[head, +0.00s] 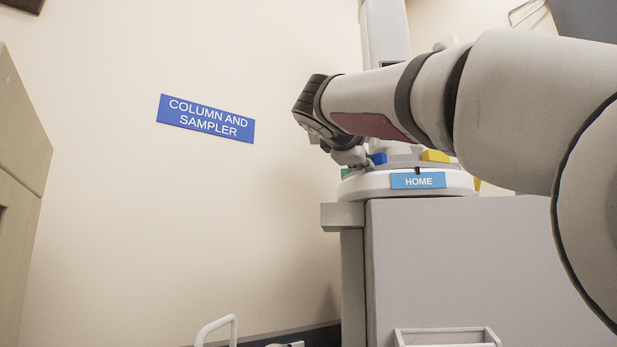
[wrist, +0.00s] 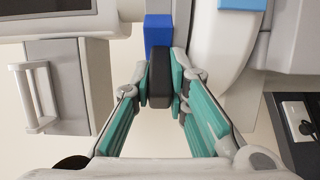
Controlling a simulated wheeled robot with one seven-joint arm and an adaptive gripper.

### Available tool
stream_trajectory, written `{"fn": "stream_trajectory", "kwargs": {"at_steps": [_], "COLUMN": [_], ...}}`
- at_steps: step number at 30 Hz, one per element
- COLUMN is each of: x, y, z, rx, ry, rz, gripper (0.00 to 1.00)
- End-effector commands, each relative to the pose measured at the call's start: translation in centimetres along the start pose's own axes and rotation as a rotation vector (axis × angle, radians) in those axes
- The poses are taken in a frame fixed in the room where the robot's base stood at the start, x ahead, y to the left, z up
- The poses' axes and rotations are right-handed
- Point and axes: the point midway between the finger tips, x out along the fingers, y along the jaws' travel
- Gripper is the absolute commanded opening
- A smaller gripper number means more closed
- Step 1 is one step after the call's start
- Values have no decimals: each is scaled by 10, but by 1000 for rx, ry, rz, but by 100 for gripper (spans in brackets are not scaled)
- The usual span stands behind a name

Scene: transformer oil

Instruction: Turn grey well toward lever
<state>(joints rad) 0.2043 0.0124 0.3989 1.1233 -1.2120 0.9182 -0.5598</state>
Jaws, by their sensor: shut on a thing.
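My gripper (wrist: 162,88) is shut on a dark grey block (wrist: 160,80), with a teal-padded finger on each side. A blue block (wrist: 158,32) sits just beyond it in the wrist view. In the head view my gripper (head: 348,156) is at the left rim of a round white turntable (head: 350,187), mostly hidden by my arm. I cannot tell whether the held block is the grey well. No lever is clearly visible.
The turntable, with a blue HOME label (head: 418,180), stands on a grey cabinet (head: 480,250). A blue COLUMN AND SAMPLER sign (head: 206,118) is on the wall. A beige cabinet (head: 18,190) is at the left. The space left of the turntable is open.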

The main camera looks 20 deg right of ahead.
Motion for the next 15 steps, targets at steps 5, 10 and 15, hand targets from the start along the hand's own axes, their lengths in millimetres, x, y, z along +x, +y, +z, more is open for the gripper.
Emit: {"fn": "stream_trajectory", "kwargs": {"at_steps": [5, 10, 15], "x": [1, 0, -9], "y": [-2, -1, 0], "z": [0, 0, 0], "rx": [-1, -1, -1], "ry": [0, 1, 2], "rz": [-3, -1, 0], "gripper": [23, 23, 23]}}
